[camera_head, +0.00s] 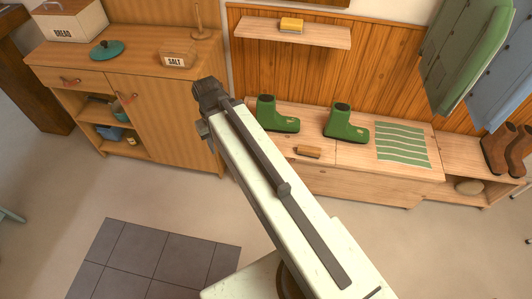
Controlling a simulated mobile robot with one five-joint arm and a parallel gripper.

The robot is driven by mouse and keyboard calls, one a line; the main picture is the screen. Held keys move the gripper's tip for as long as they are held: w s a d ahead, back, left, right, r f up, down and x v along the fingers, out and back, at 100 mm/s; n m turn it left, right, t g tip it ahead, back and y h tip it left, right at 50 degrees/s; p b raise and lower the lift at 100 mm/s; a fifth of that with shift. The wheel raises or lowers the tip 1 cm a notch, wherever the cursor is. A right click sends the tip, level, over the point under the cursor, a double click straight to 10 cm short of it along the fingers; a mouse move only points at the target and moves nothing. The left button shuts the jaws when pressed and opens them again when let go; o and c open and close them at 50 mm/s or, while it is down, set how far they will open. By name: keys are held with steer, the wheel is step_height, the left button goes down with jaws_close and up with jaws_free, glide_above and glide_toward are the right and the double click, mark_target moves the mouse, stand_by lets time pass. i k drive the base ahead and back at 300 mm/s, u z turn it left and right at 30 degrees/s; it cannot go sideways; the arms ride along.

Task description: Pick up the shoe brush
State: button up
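A small brown brush with a darker underside, which looks like the shoe brush (308,152), lies on the front part of the wooden bench (352,157), in front of and between two green boots. My gripper (207,92) is the dark end of my raised pale arm, to the left of the boots and well away from the brush. Its fingers are too small and dark to tell whether they are open or shut. I see nothing clearly held in it.
The green boots (277,114) (346,124) and a green striped mat (401,144) are on the bench. A wall shelf (258,28) above holds a yellow block (291,24). A cabinet (165,104) stands left. Brown boots (500,150) stand right. Floor in front is clear.

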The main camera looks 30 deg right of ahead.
mark_target(305, 151)
steer(key=u, duration=0.4)
steer(key=i, duration=1)
steer(key=z, duration=0.05)
